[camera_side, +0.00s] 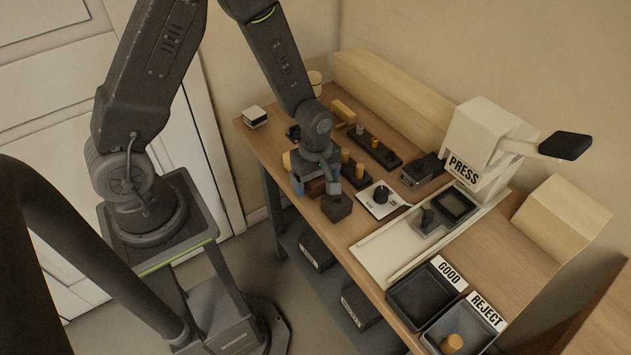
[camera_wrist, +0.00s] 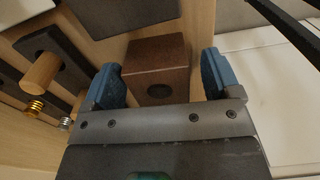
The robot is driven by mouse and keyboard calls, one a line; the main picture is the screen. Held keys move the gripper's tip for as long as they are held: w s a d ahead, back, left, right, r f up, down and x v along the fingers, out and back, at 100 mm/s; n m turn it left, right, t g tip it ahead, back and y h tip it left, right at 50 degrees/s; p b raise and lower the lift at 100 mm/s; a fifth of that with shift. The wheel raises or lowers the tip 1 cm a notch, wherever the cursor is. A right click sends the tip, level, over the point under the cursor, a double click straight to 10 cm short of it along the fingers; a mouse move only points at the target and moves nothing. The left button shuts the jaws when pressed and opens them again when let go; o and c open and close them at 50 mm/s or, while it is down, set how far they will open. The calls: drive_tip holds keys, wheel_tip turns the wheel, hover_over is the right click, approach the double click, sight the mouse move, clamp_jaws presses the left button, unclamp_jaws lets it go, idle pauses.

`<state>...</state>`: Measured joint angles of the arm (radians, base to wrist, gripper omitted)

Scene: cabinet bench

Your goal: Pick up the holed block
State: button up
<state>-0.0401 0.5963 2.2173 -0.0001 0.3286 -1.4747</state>
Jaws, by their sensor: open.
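A brown block (camera_wrist: 157,62) with a dark round hole in its near face stands on the bench. My gripper is open and points down. In the side view my gripper (camera_side: 315,186) is low over the bench's near left part, and the reddish-brown block (camera_side: 315,188) shows partly between its fingers, the rest hidden.
A darker block (camera_side: 336,207) stands close in front of my gripper. Dark boards with pegs (camera_side: 383,154) lie behind and a white dial plate (camera_side: 381,199) to the right. Further right are the press (camera_side: 483,140) and the GOOD tray (camera_side: 420,300) and REJECT tray (camera_side: 466,331).

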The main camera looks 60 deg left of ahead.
drive_tip(key=c, duration=1)
drive_tip(key=shift+r, duration=0.1)
